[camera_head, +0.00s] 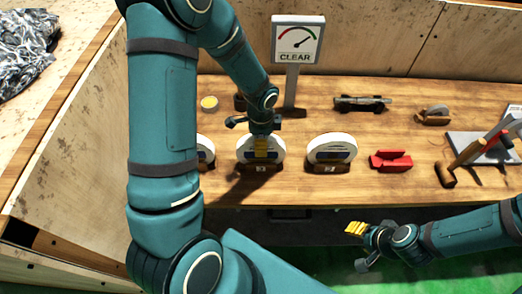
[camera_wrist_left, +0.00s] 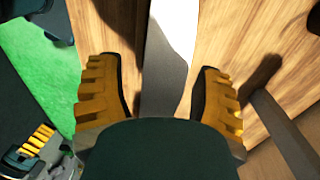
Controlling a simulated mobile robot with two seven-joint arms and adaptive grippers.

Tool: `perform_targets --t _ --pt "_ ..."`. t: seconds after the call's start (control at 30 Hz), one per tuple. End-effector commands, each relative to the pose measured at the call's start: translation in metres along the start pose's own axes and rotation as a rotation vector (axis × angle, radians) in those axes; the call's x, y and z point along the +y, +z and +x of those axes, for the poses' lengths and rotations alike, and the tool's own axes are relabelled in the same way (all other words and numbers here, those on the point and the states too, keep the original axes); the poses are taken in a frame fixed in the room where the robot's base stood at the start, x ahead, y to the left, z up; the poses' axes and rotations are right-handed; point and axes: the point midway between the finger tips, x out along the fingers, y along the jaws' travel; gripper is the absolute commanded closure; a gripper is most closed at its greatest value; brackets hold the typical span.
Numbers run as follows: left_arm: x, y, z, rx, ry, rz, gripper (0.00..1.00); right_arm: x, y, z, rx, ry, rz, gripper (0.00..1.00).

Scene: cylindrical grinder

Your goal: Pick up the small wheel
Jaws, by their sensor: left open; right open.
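White wheels stand upright in dark wooden holders on the bench: one (camera_head: 208,152) partly behind my left arm, a middle one (camera_head: 243,146) labelled 2, and one (camera_head: 331,141) labelled 3. I cannot tell by size which is the small one. My right gripper (camera_head: 356,229) is open and empty in front of the bench.
A gauge sign reading CLEAR (camera_head: 297,42) stands behind the wheels. A red block (camera_head: 391,160), a hammer (camera_head: 462,157), a grey part in a wooden holder (camera_head: 434,114) and a dark tool (camera_head: 361,103) lie on the wooden bench (camera_head: 385,190). A low wooden wall (camera_head: 380,40) closes the back.

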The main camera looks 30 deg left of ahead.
Motion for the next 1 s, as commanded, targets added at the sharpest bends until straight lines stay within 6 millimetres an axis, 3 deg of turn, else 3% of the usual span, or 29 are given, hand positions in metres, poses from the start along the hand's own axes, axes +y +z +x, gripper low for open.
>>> perform_targets --t 0.13,0.3,0.33,0.77,1.0 --pt "0.0 0.0 0.0 0.0 0.0 0.0 0.35 0.0 0.0 0.0 0.0 0.0 0.0 0.53" --pt "0.0 0.0 -0.001 0.0 0.0 -0.001 0.95 0.0 0.0 0.0 0.0 0.0 0.0 0.53" --pt "0.0 0.0 -0.001 0.0 0.0 -0.001 1.0 0.0 0.0 0.0 0.0 0.0 0.0 0.53" --pt "0.0 0.0 -0.001 0.001 -0.001 -0.001 1.0 0.0 0.0 0.0 0.0 0.0 0.0 0.53" --pt "-0.001 -0.001 -0.025 0.003 -0.004 -0.003 1.0 -0.001 0.0 -0.002 0.0 0.0 0.0 0.53"
